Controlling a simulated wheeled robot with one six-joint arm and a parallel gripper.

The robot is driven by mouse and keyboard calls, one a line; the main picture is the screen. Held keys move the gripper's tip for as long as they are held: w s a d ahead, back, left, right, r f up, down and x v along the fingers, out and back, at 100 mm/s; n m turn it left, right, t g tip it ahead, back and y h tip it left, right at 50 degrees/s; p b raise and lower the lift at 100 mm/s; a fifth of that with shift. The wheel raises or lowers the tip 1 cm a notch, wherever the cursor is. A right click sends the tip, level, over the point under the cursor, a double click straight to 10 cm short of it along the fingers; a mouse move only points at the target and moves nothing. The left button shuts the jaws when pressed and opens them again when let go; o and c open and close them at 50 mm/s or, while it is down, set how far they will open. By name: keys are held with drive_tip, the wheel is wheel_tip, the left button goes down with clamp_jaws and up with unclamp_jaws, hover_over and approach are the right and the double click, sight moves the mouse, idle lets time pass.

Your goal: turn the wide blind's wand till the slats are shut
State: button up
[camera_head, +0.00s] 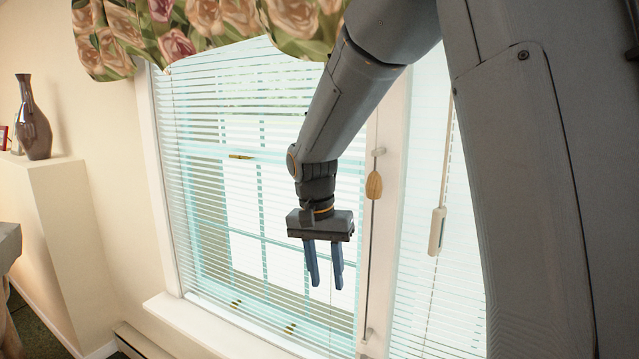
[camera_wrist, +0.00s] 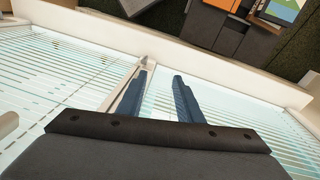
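A wide blind (camera_head: 215,215) covers the left window in the head view. Its slats are open, with the window bars and brightness showing between them. A second blind (camera_head: 425,310) hangs right of the mullion, partly hidden by my arm. A pale wand handle (camera_head: 437,231) hangs on a thin rod before this right blind; I cannot tell which blind it works. A wooden tassel (camera_head: 374,185) hangs on a cord at the mullion. My gripper (camera_head: 327,286) points down before the wide blind, left of tassel and wand, touching neither. In the wrist view its fingers (camera_wrist: 159,76) are apart and empty.
A flowered valance (camera_head: 190,30) hangs over the window top. The sill (camera_head: 205,325) runs below the blinds. A dark vase (camera_head: 33,120) stands on a ledge at the left. The wrist view shows dark furniture (camera_wrist: 215,28) beyond the sill.

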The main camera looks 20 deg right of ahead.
drive_tip(key=w+r+m+h+p, duration=0.1)
drive_tip(key=w+r+m+p, duration=0.1)
drive_tip(key=w+r+m, duration=0.35)
drive_tip(key=w+r+m+h+p, duration=0.1)
drive_tip(key=w+r+m+p, duration=0.15)
drive_tip(key=r, duration=0.65)
drive_tip(key=w+r+m+h+p, duration=0.1)
drive_tip(key=w+r+m, duration=0.35)
drive_tip(key=r, duration=0.25)
drive_tip(key=shift+g, duration=0.4)
drive_tip(key=shift+p+x, duration=1.4)
drive_tip(key=shift+x, duration=1.9)
drive_tip(key=shift+s+a, duration=0.1)
drive_tip(key=shift+a, duration=0.15)
clamp_jaws()
